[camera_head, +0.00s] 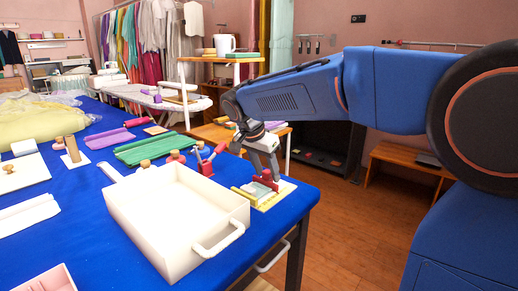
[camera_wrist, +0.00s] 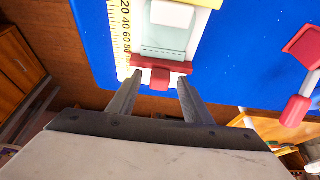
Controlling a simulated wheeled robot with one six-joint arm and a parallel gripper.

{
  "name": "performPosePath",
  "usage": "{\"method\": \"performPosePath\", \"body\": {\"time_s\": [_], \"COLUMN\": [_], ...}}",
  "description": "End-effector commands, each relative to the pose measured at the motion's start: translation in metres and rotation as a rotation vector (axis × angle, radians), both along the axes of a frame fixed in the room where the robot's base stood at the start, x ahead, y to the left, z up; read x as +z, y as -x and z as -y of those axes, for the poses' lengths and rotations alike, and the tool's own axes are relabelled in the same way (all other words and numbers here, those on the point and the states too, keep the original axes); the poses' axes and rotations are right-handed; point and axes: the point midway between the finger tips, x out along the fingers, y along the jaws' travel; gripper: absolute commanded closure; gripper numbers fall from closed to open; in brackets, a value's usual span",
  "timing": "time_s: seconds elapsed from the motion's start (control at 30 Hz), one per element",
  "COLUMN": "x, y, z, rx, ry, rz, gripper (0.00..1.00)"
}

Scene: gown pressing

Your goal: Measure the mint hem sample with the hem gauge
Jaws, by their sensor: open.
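The hem gauge shows in the wrist view as a yellow scale (camera_wrist: 122,32) with printed numbers and a red slider (camera_wrist: 160,66) that has a small red tab. The mint hem sample (camera_wrist: 165,42) lies flat beside the scale, just beyond the slider, with a pale block (camera_wrist: 172,14) over its far part. My gripper (camera_wrist: 160,77) is open, with one finger on each side of the red tab. I cannot tell whether the fingers touch it. In the head view my gripper (camera_head: 269,176) points down at the gauge near the table's right corner, partly hiding it.
A white tray (camera_head: 170,225) with handles stands left of the gauge. A red clamp-like tool (camera_head: 205,162) is close behind it and shows at right in the wrist view (camera_wrist: 300,62). Green rolled cloth (camera_head: 150,148) lies farther back. The blue table's edge is close by.

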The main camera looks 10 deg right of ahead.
Motion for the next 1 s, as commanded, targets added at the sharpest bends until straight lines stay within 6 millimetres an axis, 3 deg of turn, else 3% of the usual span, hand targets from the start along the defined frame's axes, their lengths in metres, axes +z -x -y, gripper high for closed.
{"method": "performPosePath", "body": {"time_s": [0.6,0.8,1.0], "x": [0.111,0.137,0.147], "y": [0.027,0.033,0.038], "z": [-0.038,-0.047,-0.047], "rx": [0.002,0.002,0.006], "ry": [-0.001,-0.001,-0.001], "rz": [0.003,0.001,-0.002], "gripper": [0.55,0.55,0.55]}}
